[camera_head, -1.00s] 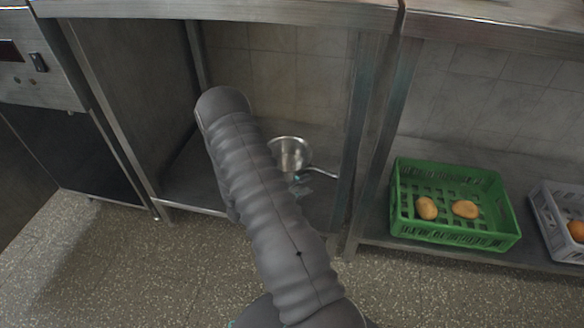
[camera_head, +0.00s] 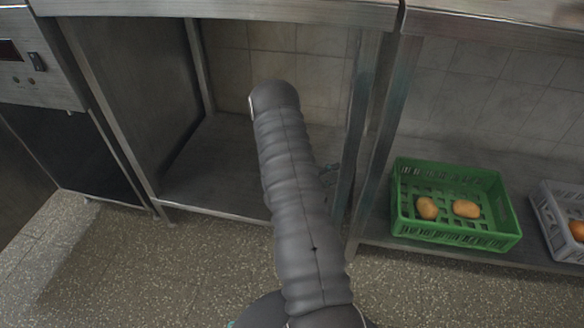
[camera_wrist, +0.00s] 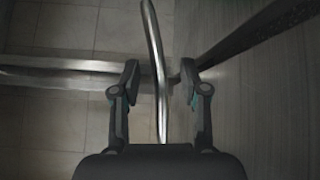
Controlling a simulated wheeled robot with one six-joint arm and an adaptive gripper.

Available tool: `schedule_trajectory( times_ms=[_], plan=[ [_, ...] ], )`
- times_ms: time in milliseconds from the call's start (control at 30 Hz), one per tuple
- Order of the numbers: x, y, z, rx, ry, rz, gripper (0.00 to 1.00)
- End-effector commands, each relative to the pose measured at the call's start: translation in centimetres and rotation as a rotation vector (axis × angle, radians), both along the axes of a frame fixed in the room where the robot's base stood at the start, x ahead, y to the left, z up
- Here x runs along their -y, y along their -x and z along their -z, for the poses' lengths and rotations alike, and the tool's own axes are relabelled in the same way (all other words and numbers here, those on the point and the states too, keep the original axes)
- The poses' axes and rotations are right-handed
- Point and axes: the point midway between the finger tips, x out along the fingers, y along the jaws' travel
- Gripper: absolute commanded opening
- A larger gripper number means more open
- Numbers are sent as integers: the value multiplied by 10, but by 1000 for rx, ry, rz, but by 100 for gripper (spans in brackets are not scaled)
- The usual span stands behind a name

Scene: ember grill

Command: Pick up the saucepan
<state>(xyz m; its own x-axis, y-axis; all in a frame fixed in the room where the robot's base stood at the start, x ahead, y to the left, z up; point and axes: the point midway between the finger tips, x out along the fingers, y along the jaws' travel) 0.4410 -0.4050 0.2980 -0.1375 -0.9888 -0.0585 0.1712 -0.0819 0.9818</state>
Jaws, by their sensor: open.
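A thin, curved metal bar, which looks like the saucepan's handle (camera_wrist: 156,60), runs down the wrist view between the two fingers of my gripper (camera_wrist: 159,82). The fingers stand open on either side of it, with a gap to each. The bowl of the saucepan is not in the wrist view. In the head view my arm hides the saucepan on the lower shelf (camera_head: 215,175). Only a small part of my gripper (camera_head: 330,170) shows there, to the right of the arm.
Shelf posts (camera_head: 355,140) and a lower front edge frame the bay around my arm. To the right, a green crate (camera_head: 455,240) holds two potatoes, with a grey crate (camera_head: 545,215) beside it. The left part of the lower shelf is clear.

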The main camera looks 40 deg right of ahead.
Motion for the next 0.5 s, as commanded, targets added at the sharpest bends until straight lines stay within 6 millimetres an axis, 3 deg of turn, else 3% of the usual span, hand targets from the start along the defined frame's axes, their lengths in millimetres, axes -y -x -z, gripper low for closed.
schedule_trajectory(
  times_ms=[233, 267, 400, 500],
  plan=[
    [2, 0, 0, 0, 0, -1, 44],
    [2, 0, 0, 0, 0, 0, 39],
    [2, 0, 0, -1, 0, 0, 4],
    [2, 0, 0, 0, 0, 0, 0]
  ],
)
